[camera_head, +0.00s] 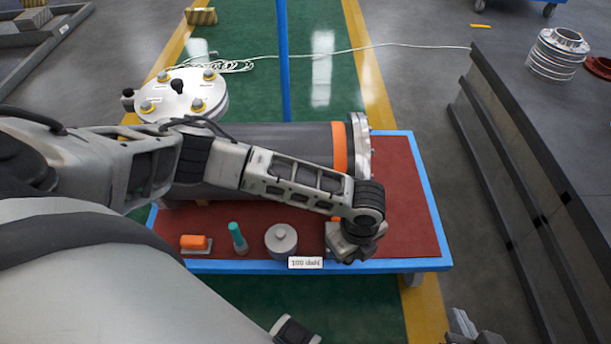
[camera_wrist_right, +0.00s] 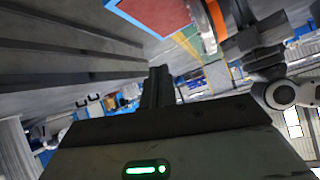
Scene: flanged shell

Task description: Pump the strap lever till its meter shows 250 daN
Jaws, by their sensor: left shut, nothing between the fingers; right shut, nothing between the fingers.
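A dark grey cylindrical shell (camera_head: 300,136) lies on the red-topped table (camera_head: 405,215), with an orange band (camera_head: 353,145) around its right end. A small white label (camera_head: 305,263) at the table's front edge carries blurred text, perhaps "200 daN". My left gripper (camera_head: 350,254) is shut at the front edge, right of the label. I cannot make out the strap lever; a small orange part (camera_head: 336,218) shows beside my left wrist. My right gripper (camera_head: 463,325) is low at right, off the table; its shut, empty fingers show in the right wrist view (camera_wrist_right: 158,88).
An orange block (camera_head: 194,242), a teal-topped item (camera_head: 237,236) and a grey round weight (camera_head: 281,240) sit along the table front. A round flanged cover (camera_head: 180,95) stands behind left. A dark stepped barrier (camera_head: 515,150) runs along the right, with grey floor between.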

